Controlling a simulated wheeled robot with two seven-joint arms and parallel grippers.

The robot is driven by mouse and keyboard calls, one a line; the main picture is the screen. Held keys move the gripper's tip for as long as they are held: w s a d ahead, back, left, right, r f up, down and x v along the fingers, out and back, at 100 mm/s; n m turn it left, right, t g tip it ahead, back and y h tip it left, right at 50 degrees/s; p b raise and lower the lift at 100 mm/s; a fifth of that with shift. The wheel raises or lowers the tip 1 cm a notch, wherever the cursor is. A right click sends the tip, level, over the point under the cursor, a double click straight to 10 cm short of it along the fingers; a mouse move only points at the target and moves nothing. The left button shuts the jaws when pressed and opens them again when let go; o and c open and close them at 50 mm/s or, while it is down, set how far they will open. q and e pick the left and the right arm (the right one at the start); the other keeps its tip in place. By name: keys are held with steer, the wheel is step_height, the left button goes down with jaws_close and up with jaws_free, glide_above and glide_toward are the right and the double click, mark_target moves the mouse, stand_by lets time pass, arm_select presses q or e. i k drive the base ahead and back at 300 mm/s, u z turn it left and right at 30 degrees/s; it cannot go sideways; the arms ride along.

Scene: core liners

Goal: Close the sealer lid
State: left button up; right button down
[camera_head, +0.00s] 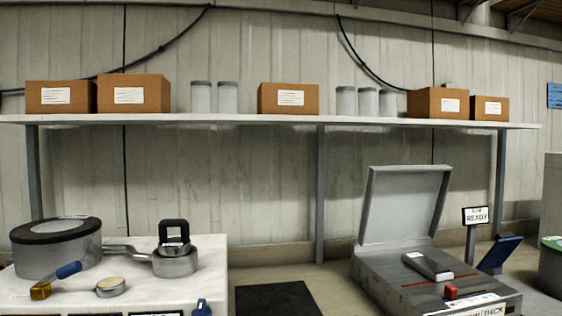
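The sealer (385,275) is a grey box-shaped machine at the lower right. Its lid (403,208) is a pale framed panel that stands raised, hinged at the back and leaning slightly. A grey flat block (427,266) lies on the sealer's top, near a dark red strip. A small red knob or block (451,292) is at the front of the top. A label reading "THICK" is on the front edge, partly cut off. Neither of my grippers is in view.
A sign reading "READY" (476,216) and a blue tilted panel (500,254) stand right of the sealer. A white table (215,262) at left holds a round drum (57,248), a pan-like tool (176,262) and small items. A shelf (300,121) with boxes and canisters spans behind.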

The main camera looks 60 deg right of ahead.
mark_target(403, 203)
steer(key=u, duration=0.9)
steer(key=k, duration=2.6)
steer(key=z, duration=1.45)
